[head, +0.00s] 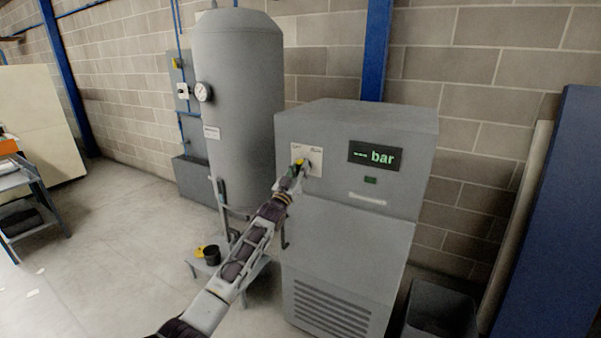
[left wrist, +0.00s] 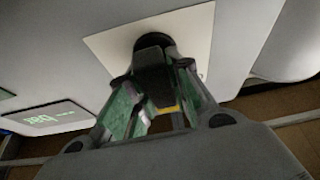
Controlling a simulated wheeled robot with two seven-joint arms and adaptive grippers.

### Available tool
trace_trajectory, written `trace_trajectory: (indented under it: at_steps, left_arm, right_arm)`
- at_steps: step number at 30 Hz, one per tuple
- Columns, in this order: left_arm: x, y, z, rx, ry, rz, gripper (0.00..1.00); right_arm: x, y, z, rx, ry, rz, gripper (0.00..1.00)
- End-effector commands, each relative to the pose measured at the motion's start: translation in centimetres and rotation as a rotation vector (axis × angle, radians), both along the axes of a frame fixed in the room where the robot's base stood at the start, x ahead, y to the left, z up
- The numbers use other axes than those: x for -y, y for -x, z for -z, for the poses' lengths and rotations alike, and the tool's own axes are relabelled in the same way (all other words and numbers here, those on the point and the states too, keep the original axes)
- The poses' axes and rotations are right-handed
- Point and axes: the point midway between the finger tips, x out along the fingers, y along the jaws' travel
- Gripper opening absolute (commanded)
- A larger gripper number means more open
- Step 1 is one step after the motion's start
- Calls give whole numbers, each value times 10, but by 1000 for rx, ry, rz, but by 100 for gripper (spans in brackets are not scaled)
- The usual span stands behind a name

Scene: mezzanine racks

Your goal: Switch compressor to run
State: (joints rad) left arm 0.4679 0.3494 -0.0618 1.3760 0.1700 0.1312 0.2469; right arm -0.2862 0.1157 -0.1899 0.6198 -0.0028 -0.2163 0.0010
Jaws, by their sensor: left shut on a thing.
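The compressor (head: 345,250) is a grey cabinet against the block wall. Its upper front has a dark display (head: 375,156) reading "bar" in green, which also shows in the left wrist view (left wrist: 55,118). Left of the display is a pale switch plate (head: 316,156), seen close in the left wrist view (left wrist: 105,47). A black rotary switch (left wrist: 152,50) sticks out from the plate. My left gripper (head: 302,166) is at the plate, its fingers (left wrist: 155,90) shut on the switch's knob. The knob's markings and setting are hidden or too small to read. My right gripper is not in view.
A tall grey tank (head: 240,110) with a gauge (head: 203,92) stands left of the compressor. A low stand (head: 205,270) holds a black cup (head: 212,255). A dark bin (head: 440,310) is at the right. The floor at left is mostly clear.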

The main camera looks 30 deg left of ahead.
Motion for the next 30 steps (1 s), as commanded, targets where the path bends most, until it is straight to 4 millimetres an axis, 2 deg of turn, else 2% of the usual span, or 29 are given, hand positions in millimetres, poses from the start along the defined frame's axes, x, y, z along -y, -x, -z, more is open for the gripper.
trace_trajectory:
  at_steps: [13, 25, 30]
  left_arm:
    - [0, 0, 1, 9, -337, -1, 0]
    - [1, 0, 0, 21, -635, 0, 0]
    - [2, 0, 1, 24, -717, -1, 0]
  right_arm:
    - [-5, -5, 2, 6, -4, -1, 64]
    - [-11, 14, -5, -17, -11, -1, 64]
    - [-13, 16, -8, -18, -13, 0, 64]
